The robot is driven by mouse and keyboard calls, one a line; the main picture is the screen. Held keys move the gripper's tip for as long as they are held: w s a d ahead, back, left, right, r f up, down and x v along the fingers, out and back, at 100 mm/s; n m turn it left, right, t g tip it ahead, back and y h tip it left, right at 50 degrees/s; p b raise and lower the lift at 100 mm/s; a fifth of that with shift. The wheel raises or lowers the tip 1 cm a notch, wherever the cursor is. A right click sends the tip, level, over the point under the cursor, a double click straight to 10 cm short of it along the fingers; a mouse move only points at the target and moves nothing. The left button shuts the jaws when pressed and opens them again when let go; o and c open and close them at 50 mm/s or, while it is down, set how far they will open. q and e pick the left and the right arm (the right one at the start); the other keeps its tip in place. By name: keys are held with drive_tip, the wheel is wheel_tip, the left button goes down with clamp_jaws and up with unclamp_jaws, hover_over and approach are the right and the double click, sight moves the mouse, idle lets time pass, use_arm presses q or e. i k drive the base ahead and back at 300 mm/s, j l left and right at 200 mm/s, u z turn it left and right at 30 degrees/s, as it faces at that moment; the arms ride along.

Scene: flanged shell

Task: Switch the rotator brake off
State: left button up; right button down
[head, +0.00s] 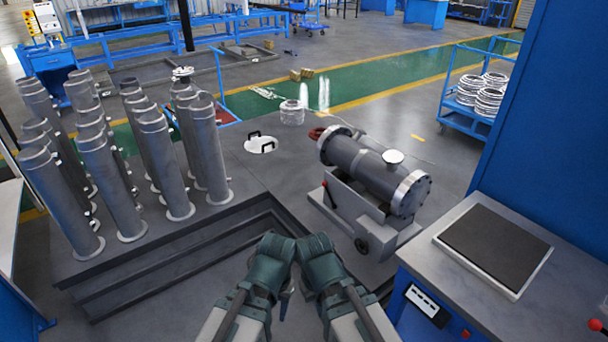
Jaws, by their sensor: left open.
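A grey flanged shell (355,160) lies tilted on a grey rotator stand (345,205) right of centre. A dark round knob or wheel (361,246) sits on the stand's near side. No part is clearly marked as the brake, and I cannot tell its setting. A red-knobbed lever (597,325) shows at the lower right edge, partly cut off. My left gripper (285,302) is at the bottom centre, small and partly hidden by my arm, open and apart from the stand. My right arm is folded beside it, with its gripper hidden.
A bench with a dark pad (495,248) stands at the right, with a panel and a red button (465,333) on its front. Several upright grey cylinders (155,160) stand on a stepped platform at the left. A blue cart (470,120) holds stacked rings.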

sight(324, 184)
drive_tip(key=i+j, duration=0.85)
drive_tip(key=i+j+z, duration=0.1)
drive_tip(key=i+j, duration=0.75)
drive_tip(key=j, duration=0.15)
